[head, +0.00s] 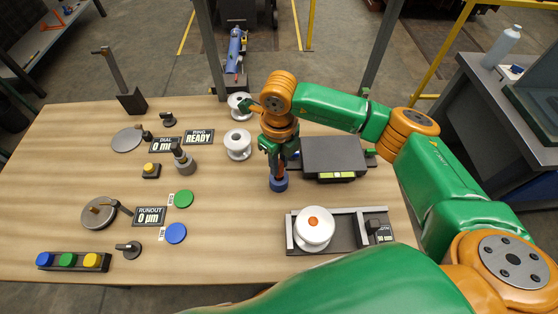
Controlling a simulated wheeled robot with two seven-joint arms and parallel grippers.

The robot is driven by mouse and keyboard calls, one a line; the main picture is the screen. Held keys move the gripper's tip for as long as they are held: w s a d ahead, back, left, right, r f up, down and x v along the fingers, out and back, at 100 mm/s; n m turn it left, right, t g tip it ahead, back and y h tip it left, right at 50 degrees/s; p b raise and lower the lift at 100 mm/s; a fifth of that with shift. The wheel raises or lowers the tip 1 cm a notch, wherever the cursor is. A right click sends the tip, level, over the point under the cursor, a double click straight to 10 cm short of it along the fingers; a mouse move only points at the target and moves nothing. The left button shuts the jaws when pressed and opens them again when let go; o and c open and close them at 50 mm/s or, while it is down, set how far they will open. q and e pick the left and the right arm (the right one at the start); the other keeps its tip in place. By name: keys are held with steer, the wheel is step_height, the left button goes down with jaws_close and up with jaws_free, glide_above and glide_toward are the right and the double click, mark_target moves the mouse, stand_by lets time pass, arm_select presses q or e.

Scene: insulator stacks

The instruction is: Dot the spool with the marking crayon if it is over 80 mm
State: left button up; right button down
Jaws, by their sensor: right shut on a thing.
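The spool (314,232) is white and sits upright in a measuring fixture (346,243) at the front right of the table. A round orange spot shows in the middle of its top. A small display (384,234) on the fixture's right end is too small to read. My right gripper (275,148) points down behind and left of the spool, apart from it. It is shut on a dark upright piece, apparently the marking crayon, mostly hidden by the fingers. A dark blue round holder (279,184) is directly below it. My left gripper is not in view.
Two more white spools stand at the back, one nearer (237,143) and one farther (238,103). A grey box (334,155) lies right of my gripper. Gauges, "READY" sign (199,137), green disc (184,198) and blue disc (176,233) occupy the left. The front middle is clear.

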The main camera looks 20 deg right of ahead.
steer(key=shift+f+b, duration=0.75)
steer(key=shift+f, duration=0.15)
steer(key=c, duration=0.6)
jaws_free()
steer(key=shift+r, duration=0.1)
step_height(320, 180, up, 7)
steer(key=shift+b, duration=0.75)
